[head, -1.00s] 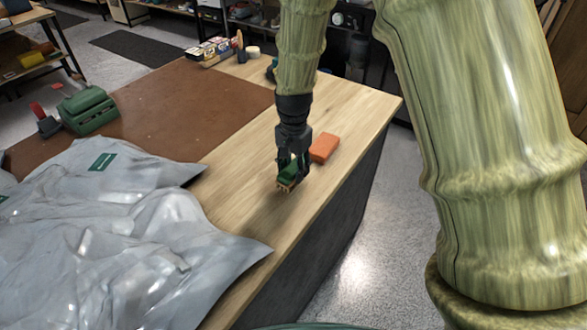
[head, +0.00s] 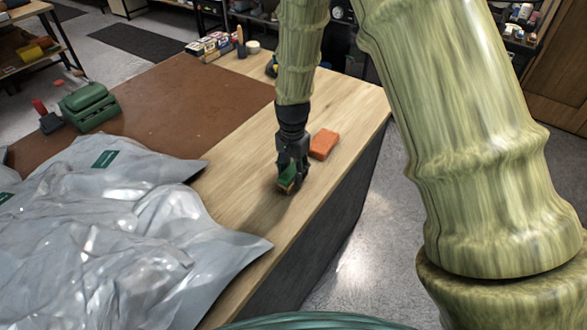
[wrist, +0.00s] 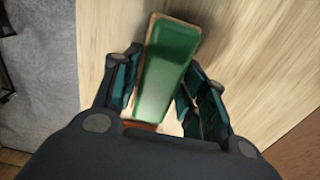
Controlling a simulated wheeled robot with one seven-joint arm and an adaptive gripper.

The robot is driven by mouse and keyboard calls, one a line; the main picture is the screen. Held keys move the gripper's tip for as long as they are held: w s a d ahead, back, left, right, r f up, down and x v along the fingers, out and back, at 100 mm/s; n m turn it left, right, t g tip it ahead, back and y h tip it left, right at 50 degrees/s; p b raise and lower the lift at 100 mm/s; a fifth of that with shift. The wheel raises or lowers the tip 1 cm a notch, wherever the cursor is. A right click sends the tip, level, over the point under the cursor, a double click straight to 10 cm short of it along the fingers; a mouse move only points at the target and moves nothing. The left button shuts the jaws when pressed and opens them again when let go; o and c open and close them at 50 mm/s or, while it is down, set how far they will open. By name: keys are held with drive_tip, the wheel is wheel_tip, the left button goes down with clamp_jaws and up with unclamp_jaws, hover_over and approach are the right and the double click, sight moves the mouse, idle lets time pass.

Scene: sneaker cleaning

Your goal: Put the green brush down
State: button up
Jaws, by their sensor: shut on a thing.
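The green brush (head: 287,179) is in my gripper (head: 288,176) at the bare wooden strip of the table, near its right edge. In the wrist view the brush (wrist: 168,65) shows its green back between the two fingers of my gripper (wrist: 160,78), tilted a little. The fingers are shut on its sides. The brush is at or just above the wood; I cannot tell whether it touches. Its underside is mostly hidden.
An orange block (head: 323,144) lies just behind and right of the gripper. Grey plastic bags (head: 130,240) cover the table's front left. A brown mat (head: 190,105) lies behind them, with a green box (head: 88,106) on its left. Bare wood (head: 345,95) is free towards the back.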

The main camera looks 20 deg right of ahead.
sight(293, 168)
drive_tip(key=shift+f, duration=0.2)
drive_tip(key=o, duration=0.9)
drive_tip(key=shift+w, duration=0.1)
drive_tip(key=shift+r, duration=0.15)
drive_tip(key=shift+r+b, duration=1.75)
drive_tip(key=shift+r, duration=4.3)
